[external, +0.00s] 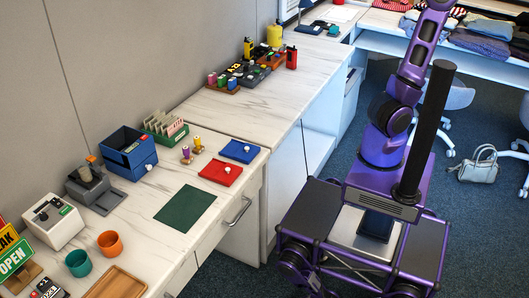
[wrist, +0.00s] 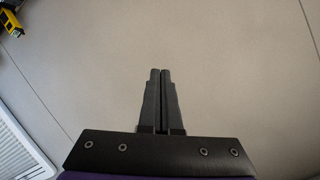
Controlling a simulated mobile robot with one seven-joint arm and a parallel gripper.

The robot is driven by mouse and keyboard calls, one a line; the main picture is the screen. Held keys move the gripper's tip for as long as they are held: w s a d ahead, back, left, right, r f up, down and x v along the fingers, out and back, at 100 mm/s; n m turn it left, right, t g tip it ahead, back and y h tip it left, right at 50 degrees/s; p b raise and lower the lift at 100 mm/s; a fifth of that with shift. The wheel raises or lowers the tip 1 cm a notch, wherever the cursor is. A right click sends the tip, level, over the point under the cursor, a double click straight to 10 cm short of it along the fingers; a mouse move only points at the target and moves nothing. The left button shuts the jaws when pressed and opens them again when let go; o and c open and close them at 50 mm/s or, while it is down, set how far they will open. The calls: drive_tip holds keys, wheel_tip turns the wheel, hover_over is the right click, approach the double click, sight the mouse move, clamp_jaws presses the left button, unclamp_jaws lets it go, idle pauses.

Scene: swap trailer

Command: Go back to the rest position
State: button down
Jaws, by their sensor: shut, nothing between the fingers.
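My gripper (wrist: 160,72) shows in the wrist view with its two dark fingers pressed together and nothing between them. Behind the fingers is a plain beige wall or panel surface (wrist: 230,60). In the external view my purple arm rises from the mobile base at the right, and its upper end runs out of the top of the picture. The gripper itself cannot be seen in the external view.
A long marble-topped counter (external: 225,112) runs along the wall, left of my base. It bears a blue box (external: 128,150), a green mat (external: 185,210), and red (external: 220,173) and blue (external: 239,151) trays. Folded clothes (external: 480,42) lie on a shelf behind. Blue carpet (external: 470,215) is open at right.

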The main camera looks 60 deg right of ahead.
drive_tip(key=s+a+f+n+g+y, duration=0.2)
drive_tip(key=s+a+f+n+g, duration=0.1)
drive_tip(key=s+a+f, duration=0.8)
drive_tip(key=s+a+f+n+g+y, duration=0.2)
drive_tip(key=s+a+f, duration=0.65)
drive_tip(key=a, duration=0.35)
drive_tip(key=s+d+f+n+g+h+b, duration=0.2)
drive_tip(key=s+d+f+g+h, duration=0.3)
drive_tip(key=d+f, duration=0.6)
wheel_tip(320, 180, up, 7)
drive_tip(key=s+t+p, duration=0.1)
drive_tip(key=p, duration=0.4)
drive_tip(key=shift+s+d+f, duration=0.15)
drive_tip(key=shift+s+d, duration=0.05)
drive_tip(key=shift+d, duration=0.25)
